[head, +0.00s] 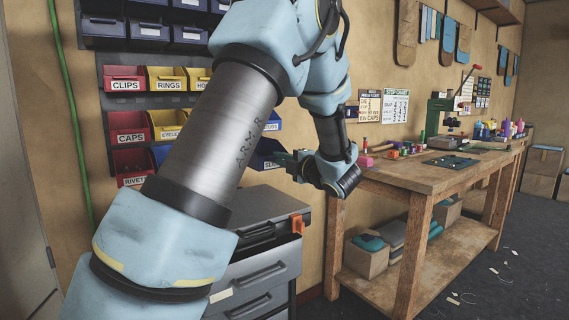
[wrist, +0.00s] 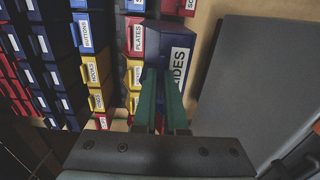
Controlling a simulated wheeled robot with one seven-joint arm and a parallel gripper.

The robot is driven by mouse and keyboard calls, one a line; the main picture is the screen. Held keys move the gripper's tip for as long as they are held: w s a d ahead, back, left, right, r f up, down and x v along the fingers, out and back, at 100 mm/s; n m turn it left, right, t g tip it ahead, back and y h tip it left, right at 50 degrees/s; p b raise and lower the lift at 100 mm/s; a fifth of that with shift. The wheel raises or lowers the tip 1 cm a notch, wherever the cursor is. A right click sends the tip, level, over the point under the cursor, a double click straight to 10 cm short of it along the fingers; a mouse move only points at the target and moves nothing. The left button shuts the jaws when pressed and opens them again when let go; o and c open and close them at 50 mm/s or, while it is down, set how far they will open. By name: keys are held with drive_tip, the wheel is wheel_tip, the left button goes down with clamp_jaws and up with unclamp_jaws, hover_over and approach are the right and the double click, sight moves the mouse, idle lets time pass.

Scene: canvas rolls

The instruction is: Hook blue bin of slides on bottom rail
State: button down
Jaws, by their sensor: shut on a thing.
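The blue slides bin (wrist: 168,37) is in front of my wrist camera, with part of its white label reading "LIDES". My gripper (wrist: 163,82) has its green fingers shut on this bin's near wall. In the head view the bin (head: 265,154) shows at the right end of the lowest bin row, partly behind my arm, and my gripper (head: 284,158) reaches it from the right. The bottom rail is hidden behind bins and arm. I cannot tell whether the bin touches the rail.
Red and yellow bins, among them the rivets bin (head: 131,168), hang on the wall panel. A grey drawer cabinet (head: 262,235) stands below the slides bin. A wooden workbench (head: 440,178) with tools stands to the right.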

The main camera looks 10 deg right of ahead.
drive_tip(key=shift+b+x, duration=1.55)
drive_tip(key=shift+x, duration=4.4)
drive_tip(key=shift+b+x, duration=0.35)
drive_tip(key=shift+x, duration=2.45)
drive_tip(key=shift+w+a, duration=0.25)
drive_tip(key=shift+w, duration=0.1)
drive_tip(key=shift+w+a, duration=0.15)
drive_tip(key=shift+w, duration=0.2)
drive_tip(key=shift+w+a, duration=0.15)
drive_tip(key=shift+w, duration=0.15)
drive_tip(key=shift+w+a, duration=0.15)
drive_tip(key=shift+w, duration=0.15)
drive_tip(key=shift+f, duration=0.25)
